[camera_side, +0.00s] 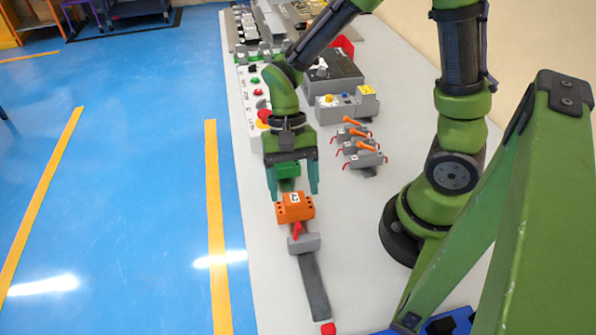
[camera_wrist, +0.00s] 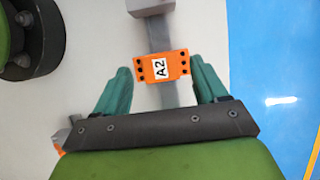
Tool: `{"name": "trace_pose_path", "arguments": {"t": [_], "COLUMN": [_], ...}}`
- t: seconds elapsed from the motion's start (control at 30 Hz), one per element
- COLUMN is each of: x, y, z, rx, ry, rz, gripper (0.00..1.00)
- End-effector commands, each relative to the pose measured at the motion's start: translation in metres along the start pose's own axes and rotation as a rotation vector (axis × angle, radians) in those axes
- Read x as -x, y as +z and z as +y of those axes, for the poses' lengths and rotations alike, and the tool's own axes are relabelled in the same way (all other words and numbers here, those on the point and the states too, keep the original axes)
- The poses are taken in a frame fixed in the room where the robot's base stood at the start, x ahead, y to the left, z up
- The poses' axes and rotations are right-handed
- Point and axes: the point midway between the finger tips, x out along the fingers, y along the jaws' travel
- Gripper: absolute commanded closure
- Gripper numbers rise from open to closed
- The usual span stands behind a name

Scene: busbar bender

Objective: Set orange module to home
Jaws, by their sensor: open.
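The orange module (camera_side: 295,207) sits on a grey rail (camera_side: 312,280) that runs along the white table. In the wrist view the orange module (camera_wrist: 162,67) shows a white label reading A2. My gripper (camera_side: 293,194) points down above and just behind the module, with its teal fingers spread. In the wrist view my gripper (camera_wrist: 163,75) has one finger on either side of the module, with the far part of the module beyond the fingertips. Whether the fingers touch it cannot be told. A green module (camera_side: 287,170) is partly hidden behind my gripper.
A grey block (camera_side: 304,243) with a red lever sits on the rail in front of the orange module. A red piece (camera_side: 328,328) is at the rail's near end. Several grey clamps with orange handles (camera_side: 358,148) stand to the right. A control panel (camera_side: 256,125) lies behind.

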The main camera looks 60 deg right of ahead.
Motion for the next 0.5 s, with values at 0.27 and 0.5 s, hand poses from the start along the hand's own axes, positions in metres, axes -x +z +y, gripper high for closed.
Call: {"name": "trace_pose_path", "arguments": {"t": [0.27, 0.5], "x": [-0.019, -0.02], "y": [0.0, 0.0], "z": [0.0, 0.0], "rx": [0.001, 0.001], "ry": [0.0, 0.0], "rz": [0.0, 0.001], "gripper": [0.28, 0.28]}}
